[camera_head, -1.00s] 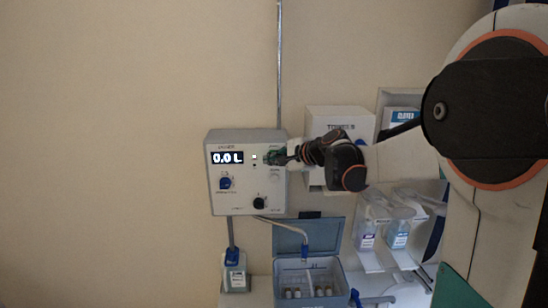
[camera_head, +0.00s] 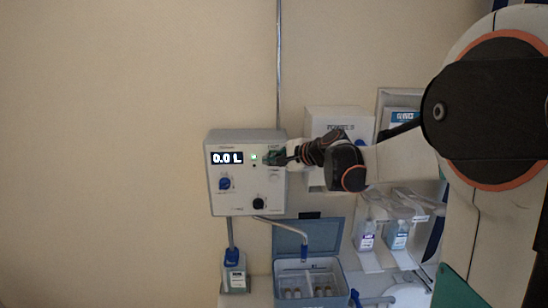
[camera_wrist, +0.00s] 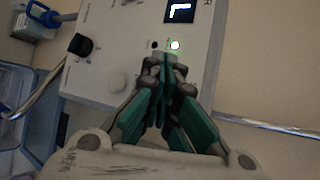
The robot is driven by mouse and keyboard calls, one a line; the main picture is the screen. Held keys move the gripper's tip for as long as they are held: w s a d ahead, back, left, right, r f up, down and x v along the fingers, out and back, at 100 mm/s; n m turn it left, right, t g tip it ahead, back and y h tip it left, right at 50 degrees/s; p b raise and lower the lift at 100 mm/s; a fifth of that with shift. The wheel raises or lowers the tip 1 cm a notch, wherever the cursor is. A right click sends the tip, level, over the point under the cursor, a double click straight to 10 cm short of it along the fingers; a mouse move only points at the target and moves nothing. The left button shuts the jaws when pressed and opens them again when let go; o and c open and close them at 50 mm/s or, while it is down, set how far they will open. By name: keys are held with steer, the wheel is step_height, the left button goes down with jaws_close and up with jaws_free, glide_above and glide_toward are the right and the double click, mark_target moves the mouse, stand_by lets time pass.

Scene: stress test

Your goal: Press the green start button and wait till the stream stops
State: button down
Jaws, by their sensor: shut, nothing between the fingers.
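A grey-white control box (camera_head: 222,203) is fixed to the wall; its display (camera_head: 227,158) reads 0.0 L. A small lamp (camera_head: 254,156) right of the display glows green; in the wrist view the lamp (camera_wrist: 175,45) is white with a green rim. My gripper (camera_head: 270,158) is shut and empty, its green-padded fingertips (camera_wrist: 165,62) at the panel's face just beside the lamp. The fingertips cover that part of the panel, so the start button is hidden and I cannot tell whether they touch it. A bent spout (camera_head: 302,238) leads from under the box; no stream is clearly visible.
A blue-grey open container (camera_head: 345,285) with small vials stands below the spout. A blue knob (camera_head: 224,183) and a black knob (camera_head: 258,203) are on the panel. Bottles (camera_head: 398,236) on brackets and a white dispenser (camera_head: 316,120) are to the right. The wall at left is bare.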

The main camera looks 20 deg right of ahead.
steer(key=shift+w+d, duration=0.1)
steer(key=shift+w, duration=0.1)
steer(key=shift+w+d, duration=0.1)
steer(key=shift+w, duration=0.1)
steer(key=shift+w+d+b, duration=0.15)
steer(key=shift+w+b, duration=0.15)
steer(key=shift+w, duration=0.1)
stand_by(0.9)
steer(key=shift+s, duration=0.15)
steer(key=shift+s+a, duration=0.3)
steer(key=shift+s, duration=0.35)
steer(key=shift+s, duration=0.1)
steer(key=s, duration=0.1)
steer(key=s+a, duration=0.1)
steer(key=s, duration=0.1)
steer(key=s+a, duration=0.1)
steer(key=shift+s, duration=0.25)
steer(key=shift+f, duration=0.1)
stand_by(0.8)
